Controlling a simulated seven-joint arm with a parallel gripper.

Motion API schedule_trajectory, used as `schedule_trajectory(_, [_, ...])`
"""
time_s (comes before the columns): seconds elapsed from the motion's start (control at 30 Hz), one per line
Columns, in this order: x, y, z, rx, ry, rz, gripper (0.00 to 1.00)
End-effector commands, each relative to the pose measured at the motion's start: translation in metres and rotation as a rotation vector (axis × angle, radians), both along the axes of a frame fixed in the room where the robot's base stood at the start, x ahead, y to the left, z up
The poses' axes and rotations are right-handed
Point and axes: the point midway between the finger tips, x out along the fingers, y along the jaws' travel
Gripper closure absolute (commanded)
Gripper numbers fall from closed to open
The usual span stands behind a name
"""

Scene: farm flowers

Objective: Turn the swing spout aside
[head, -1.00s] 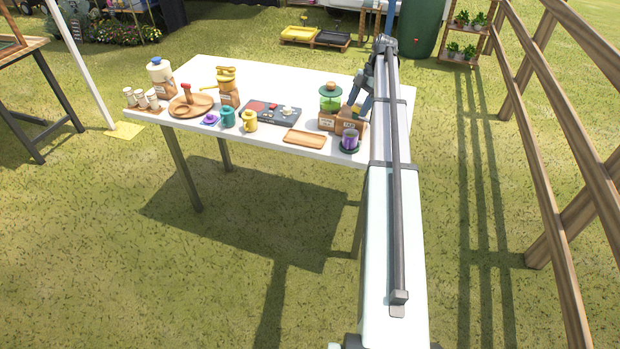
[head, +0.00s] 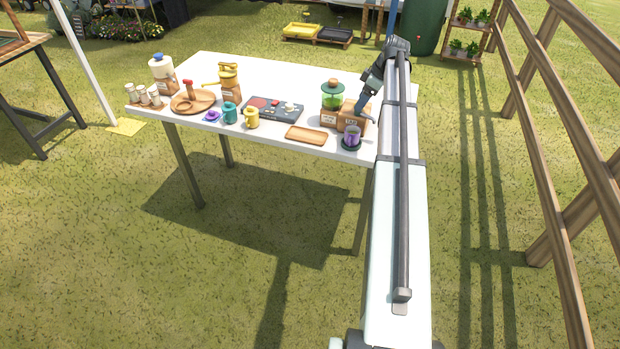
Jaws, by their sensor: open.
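A yellow-topped dispenser (head: 230,84) stands at the back left of the white table. My gripper (head: 360,112) hangs at the table's right end, above and beside the brown boxes, well to the right of the spout. It is open, though its fingers are small in the view. I cannot tell whether it touches a box.
A green-lidded jar (head: 332,96) and a brown box (head: 353,116) stand by my gripper. The table's back middle is clear.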

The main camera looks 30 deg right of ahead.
Motion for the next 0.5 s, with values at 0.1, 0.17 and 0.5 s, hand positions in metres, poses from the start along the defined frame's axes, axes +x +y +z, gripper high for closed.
schedule_trajectory(0.1, [-0.005, -0.007, 0.020, -0.002, -0.002, 0.000, 0.32])
schedule_trajectory(0.17, [-0.007, -0.009, 0.029, -0.001, -0.001, 0.001, 0.32])
schedule_trajectory(0.5, [-0.022, -0.024, 0.079, -0.001, -0.001, 0.002, 0.32])
